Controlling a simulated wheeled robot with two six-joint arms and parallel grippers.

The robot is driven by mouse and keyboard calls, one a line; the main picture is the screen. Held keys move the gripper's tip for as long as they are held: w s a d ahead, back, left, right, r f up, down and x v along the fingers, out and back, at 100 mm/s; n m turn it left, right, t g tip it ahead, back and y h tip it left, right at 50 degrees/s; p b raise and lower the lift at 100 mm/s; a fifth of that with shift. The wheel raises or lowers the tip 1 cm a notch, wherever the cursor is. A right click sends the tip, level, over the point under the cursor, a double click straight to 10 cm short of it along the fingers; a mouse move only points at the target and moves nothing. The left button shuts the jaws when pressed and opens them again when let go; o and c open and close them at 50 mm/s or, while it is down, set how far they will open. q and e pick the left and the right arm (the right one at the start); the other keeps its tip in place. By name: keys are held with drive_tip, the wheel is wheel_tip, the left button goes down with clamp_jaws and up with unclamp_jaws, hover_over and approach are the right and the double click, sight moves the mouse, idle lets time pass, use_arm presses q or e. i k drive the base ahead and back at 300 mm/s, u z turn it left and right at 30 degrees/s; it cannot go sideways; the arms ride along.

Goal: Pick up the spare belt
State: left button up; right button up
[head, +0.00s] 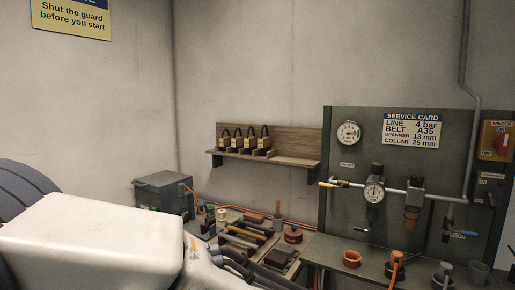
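I cannot make out a spare belt for certain. A service card (411,131) on the grey panel reads "BELT A35". My white arm link fills the lower left and hides part of the bench.
The bench holds several hand tools (247,236), a dark red round piece (293,235) and a grey box (163,193). A wooden shelf (290,149) with several padlocks hangs behind. The grey panel (345,205) at right carries gauges and pipework. Orange (352,258) and dark fittings stand below it.

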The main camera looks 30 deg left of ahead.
sight(264, 143)
drive_tip(key=u, duration=1.55)
drive_tip(key=i, duration=0.6)
drive_tip(key=u, duration=0.5)
drive_tip(key=i, duration=1.7)
drive_tip(key=z, duration=0.55)
